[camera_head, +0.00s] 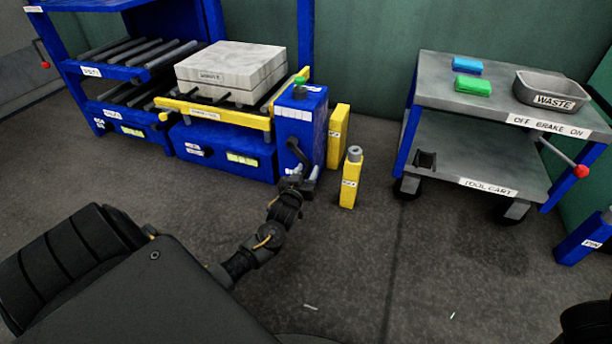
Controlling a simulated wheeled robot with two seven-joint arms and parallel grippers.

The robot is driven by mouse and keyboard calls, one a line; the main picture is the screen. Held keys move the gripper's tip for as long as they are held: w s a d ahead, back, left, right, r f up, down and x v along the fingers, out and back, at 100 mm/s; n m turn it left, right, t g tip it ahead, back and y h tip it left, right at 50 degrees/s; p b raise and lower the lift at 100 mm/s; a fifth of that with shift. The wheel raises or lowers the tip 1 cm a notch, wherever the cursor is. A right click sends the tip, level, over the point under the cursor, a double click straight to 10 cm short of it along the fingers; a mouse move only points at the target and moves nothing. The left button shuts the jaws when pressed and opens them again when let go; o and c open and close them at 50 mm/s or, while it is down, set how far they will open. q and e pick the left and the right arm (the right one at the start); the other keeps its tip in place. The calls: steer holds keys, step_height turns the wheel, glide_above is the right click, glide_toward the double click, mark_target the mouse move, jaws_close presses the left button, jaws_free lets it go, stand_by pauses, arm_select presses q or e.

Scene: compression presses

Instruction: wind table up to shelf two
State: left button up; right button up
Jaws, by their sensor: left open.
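The lift table has a yellow-edged top (215,117) with rollers, above a blue base (222,147). A grey block-like mould (232,70) rests on it. The blue shelf rack (132,72) with roller shelves stands at its left. A blue column (300,122) at the table's right end carries a dark crank handle (297,152) on its front. My left gripper (299,178) is open, just below the crank, close to the column's lower front. I cannot tell whether it touches the crank. My right gripper is not in view.
Yellow posts (351,178) stand just right of the column. A grey tool cart (480,165) at the right holds a waste tray (550,92), blue and green blocks, and a red-knobbed brake lever (580,171). The floor between is mostly clear.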

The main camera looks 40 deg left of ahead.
arm_select(q)
steer(key=shift+c, duration=1)
steer(key=shift+d, duration=0.1)
jaws_close()
steer(key=shift+m+p, duration=0.3)
steer(key=shift+a+f, duration=0.15)
steer(key=shift+a, duration=0.1)
